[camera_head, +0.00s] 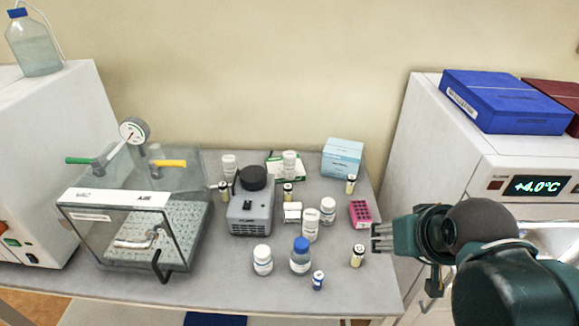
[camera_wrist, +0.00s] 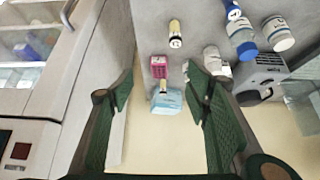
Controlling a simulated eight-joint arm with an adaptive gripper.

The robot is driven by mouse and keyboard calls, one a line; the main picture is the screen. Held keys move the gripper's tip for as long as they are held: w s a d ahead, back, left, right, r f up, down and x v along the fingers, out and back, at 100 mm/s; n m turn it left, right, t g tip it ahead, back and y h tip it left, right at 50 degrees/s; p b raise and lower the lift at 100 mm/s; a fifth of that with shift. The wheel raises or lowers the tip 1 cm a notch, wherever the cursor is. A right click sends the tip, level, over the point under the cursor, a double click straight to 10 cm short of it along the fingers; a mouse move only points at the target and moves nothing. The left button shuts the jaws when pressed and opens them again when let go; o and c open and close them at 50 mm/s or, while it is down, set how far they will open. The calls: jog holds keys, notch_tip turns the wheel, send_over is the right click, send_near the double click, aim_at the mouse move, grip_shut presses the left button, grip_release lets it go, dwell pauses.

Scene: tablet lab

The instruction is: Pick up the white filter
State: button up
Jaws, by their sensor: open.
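I cannot make out with certainty which thing is the white filter. A small white box-like item (camera_head: 292,211) stands mid-table, right of the grey pump-like device (camera_head: 251,206), among white bottles; it may be the filter, but it is too small to tell. My gripper (camera_head: 382,237) is at the table's right edge, right of the pink rack (camera_head: 360,214). In the wrist view its two green fingers are spread wide apart and hold nothing; the pink rack (camera_wrist: 158,67) and the light blue box (camera_wrist: 167,102) show beyond and between them.
A blue-capped bottle (camera_head: 300,256), white bottles (camera_head: 262,260) and small vials (camera_head: 357,256) crowd the table's middle and right. A clear vacuum chamber (camera_head: 130,225) fills the left. The white cabinet (camera_head: 440,140) stands at right, close to my arm.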

jog(key=w+a+r+p, duration=0.2)
jog(key=w+r, duration=0.7)
jog(key=w+a+r+g+p, duration=0.1)
jog(key=w+a, duration=0.2)
jog(key=w, duration=0.3)
jog(key=w+a+r+m+p, duration=0.1)
jog(key=w+a+p, duration=0.1)
jog(key=w, duration=0.3)
jog(key=w+a+r+g+p, duration=0.1)
jog(key=w+a, duration=0.2)
jog(key=w, duration=0.3)
jog(key=m+h+p, duration=0.1)
jog(key=p, duration=0.4)
send_over(290, 154)
notch_tip(290, 154, down, 9)
notch_tip(290, 154, down, 12)
jog(key=shift+s+a+f+b, duration=0.1)
jog(key=shift+s+f+b, duration=0.1)
jog(key=shift+b, duration=0.1)
jog(key=shift+f, duration=0.3)
